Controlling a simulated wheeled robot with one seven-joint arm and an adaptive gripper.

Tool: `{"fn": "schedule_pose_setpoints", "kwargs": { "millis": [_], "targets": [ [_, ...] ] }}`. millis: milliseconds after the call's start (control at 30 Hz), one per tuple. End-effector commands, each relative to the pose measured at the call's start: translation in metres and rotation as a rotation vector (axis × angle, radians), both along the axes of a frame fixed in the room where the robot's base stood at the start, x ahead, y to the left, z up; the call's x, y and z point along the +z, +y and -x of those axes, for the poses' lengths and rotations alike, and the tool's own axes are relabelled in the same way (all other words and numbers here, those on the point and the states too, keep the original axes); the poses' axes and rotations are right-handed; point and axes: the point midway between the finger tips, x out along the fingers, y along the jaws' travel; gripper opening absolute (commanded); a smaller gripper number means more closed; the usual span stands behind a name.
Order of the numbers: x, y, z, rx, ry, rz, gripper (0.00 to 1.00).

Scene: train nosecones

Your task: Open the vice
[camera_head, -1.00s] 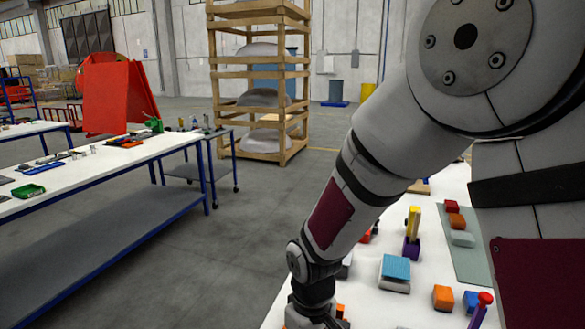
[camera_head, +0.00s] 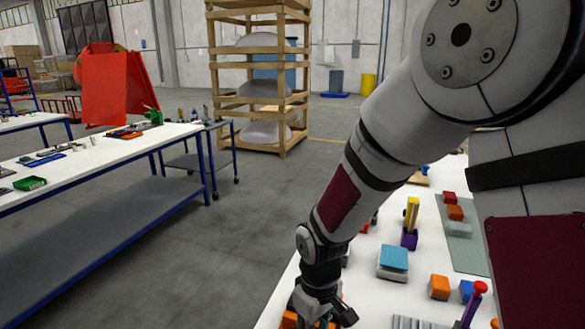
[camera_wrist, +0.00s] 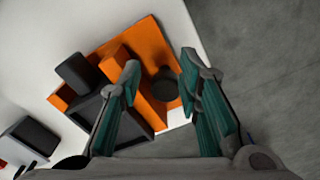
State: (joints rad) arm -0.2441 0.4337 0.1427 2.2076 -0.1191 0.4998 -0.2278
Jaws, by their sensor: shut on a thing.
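The vice (camera_wrist: 152,45) is an orange body with dark grey blocks, seen from above in the wrist view on the white table. A dark round knob (camera_wrist: 166,84) on it lies between the two teal-padded fingers of my gripper (camera_wrist: 160,68). My gripper is shut on the vice at this knob; the exact contact is hard to see. In the head view, my gripper (camera_head: 324,311) is at the bottom edge, with a bit of the orange vice (camera_head: 289,320) showing beside it. The rest of the vice is hidden or out of frame there.
On the white table (camera_head: 373,307) stand a blue-topped scale (camera_head: 393,260), an orange block (camera_head: 439,287), a red-knobbed purple piece (camera_head: 474,300) and a yellow-and-purple piece (camera_head: 410,222). A dark grey block (camera_wrist: 33,135) lies near the vice. Beyond the table edge is bare floor (camera_wrist: 260,60).

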Motion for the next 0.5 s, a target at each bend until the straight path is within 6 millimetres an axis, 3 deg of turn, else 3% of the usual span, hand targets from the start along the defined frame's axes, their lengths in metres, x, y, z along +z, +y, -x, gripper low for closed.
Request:
{"fn": "schedule_pose_setpoints", "kwargs": {
  "millis": [33,500],
  "targets": [
    [-0.0105,-0.0098,-0.0022,-0.015,0.009,0.011,0.00],
    [-0.0102,-0.0154,0.0031,-0.016,0.011,0.012,0.00]
  ]
}}
